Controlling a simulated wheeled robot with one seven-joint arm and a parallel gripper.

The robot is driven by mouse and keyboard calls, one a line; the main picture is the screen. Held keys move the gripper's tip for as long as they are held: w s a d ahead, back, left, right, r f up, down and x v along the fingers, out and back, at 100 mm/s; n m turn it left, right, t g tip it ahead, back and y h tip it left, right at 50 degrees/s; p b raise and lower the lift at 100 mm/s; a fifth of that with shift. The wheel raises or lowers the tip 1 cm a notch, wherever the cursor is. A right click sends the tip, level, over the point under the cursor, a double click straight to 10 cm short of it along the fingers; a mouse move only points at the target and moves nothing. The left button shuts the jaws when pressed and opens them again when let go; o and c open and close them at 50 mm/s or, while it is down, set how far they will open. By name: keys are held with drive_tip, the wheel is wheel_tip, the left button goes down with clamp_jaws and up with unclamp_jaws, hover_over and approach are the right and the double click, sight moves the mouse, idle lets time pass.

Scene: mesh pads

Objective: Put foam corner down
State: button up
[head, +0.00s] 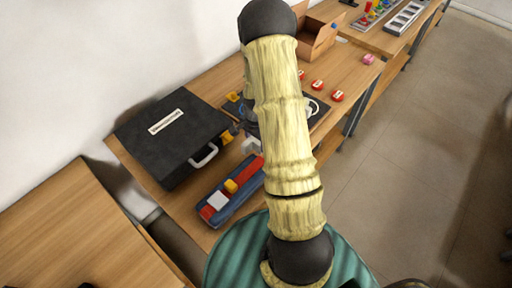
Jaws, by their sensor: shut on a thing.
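My arm reaches over the wooden workbench and hides much of its middle. My gripper (250,133) shows only in part, as a dark shape at the left side of the arm. It is shut on a small pale grey piece (252,146), which looks like the foam corner. The piece is just right of the black case and above the far end of the blue and red box. Whether it touches anything beneath is hard to tell.
A black case (155,118) with a white handle lies at left. A blue and red box (218,203) holds a yellow block. Several red round items (317,85) lie near the right edge. An open cardboard box (318,38) stands farther back. A dark mat (318,112) is partly hidden.

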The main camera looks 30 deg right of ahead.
sight(256, 148)
drive_tip(key=shift+f, duration=0.1)
drive_tip(key=shift+f+p, duration=0.45)
drive_tip(key=shift+f, duration=1.5)
drive_tip(key=shift+f, duration=0.1)
drive_tip(key=shift+f, duration=0.1)
drive_tip(key=o, duration=1)
wheel_tip(256, 148, up, 12)
drive_tip(key=shift+r+b, duration=0.2)
drive_tip(key=shift+b, duration=1)
drive_tip(key=shift+a, duration=0.1)
